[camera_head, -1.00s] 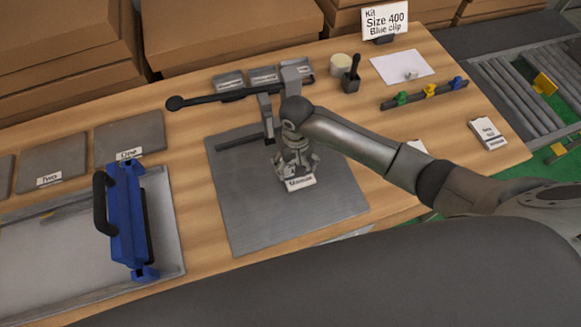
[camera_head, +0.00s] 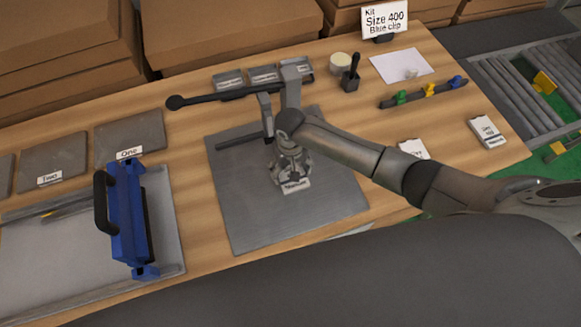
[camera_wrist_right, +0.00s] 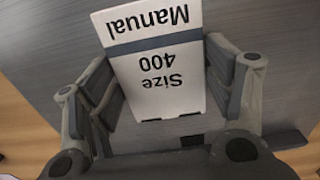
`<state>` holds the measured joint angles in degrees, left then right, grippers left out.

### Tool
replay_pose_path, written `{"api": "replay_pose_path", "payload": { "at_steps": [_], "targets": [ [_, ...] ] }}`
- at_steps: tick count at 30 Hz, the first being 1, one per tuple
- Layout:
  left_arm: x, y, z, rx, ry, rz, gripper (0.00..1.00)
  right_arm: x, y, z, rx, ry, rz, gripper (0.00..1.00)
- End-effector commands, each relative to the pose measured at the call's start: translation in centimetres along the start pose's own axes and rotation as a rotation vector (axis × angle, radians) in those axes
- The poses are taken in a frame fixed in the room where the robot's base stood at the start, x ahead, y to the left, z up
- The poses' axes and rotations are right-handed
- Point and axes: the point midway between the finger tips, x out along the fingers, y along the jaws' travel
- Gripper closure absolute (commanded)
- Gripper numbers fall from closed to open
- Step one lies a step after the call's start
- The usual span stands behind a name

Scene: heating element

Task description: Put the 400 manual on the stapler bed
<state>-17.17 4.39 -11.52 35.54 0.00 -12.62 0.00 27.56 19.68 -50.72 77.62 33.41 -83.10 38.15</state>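The white 400 manual (camera_head: 296,186), with a grey stripe, is between the fingers of my right gripper (camera_head: 290,175). I cannot tell whether the manual touches the bed. The stapler's long dark lever (camera_head: 225,97) reaches left above the bed's back edge. My left gripper is not in view.
A blue heat-sealer-like tool (camera_head: 128,220) with a black handle stands on the left. Grey plates (camera_head: 130,140) lie behind it. Another booklet (camera_head: 488,131) lies at the right, and a white one (camera_head: 413,148) is partly behind my right arm. Coloured clips (camera_head: 430,90) sit on a rail.

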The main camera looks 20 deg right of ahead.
Motion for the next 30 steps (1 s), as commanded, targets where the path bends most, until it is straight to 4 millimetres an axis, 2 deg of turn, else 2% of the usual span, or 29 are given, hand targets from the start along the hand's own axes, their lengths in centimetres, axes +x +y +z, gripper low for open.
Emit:
{"api": "replay_pose_path", "payload": {
  "at_steps": [1, 3, 12, 17, 20, 30],
  "targets": [
    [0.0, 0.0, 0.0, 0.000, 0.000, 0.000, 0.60, 0.0, 0.0, 0.0, 0.000, 0.000, 0.000, 0.15],
    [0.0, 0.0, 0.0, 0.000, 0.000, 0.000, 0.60, 0.0, 0.0, 0.0, 0.000, 0.000, 0.000, 0.07],
    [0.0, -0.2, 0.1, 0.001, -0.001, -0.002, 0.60, 0.0, 0.0, 0.0, 0.000, 0.000, 0.000, 0.07],
    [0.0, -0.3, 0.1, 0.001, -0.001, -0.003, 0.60, -0.8, -0.1, -0.1, -0.001, 0.003, -0.002, 0.07],
    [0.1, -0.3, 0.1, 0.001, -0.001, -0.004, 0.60, -2.2, -0.1, -0.1, -0.002, 0.004, -0.002, 0.07],
    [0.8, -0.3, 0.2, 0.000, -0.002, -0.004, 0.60, -9.2, -0.1, -0.1, -0.002, 0.004, -0.003, 0.07]
  ]
}}
